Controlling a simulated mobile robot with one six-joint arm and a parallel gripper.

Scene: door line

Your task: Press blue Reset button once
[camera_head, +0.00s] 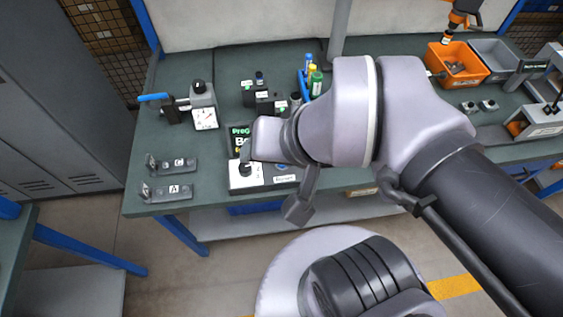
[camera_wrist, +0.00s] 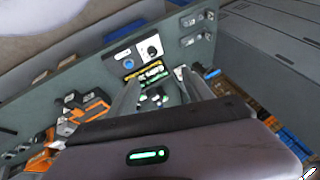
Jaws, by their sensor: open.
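The blue Reset button (camera_head: 281,166) is on a control box at the front edge of the bench, just right of a black knob (camera_head: 245,168). In the head view my arm hides part of the box. In the wrist view the box lies beyond my fingers, with the blue button (camera_wrist: 122,55) left of the knob (camera_wrist: 152,49). My gripper (camera_wrist: 158,78) is open, its two grey fingers apart with nothing held between them. The fingertips appear apart from the button. In the head view my fingers are hidden behind my wrist.
Plates marked C (camera_head: 178,165) and A (camera_head: 172,191) lie to the left. An orange bin (camera_head: 458,68) is at the right. The bench left of the box is partly clear.

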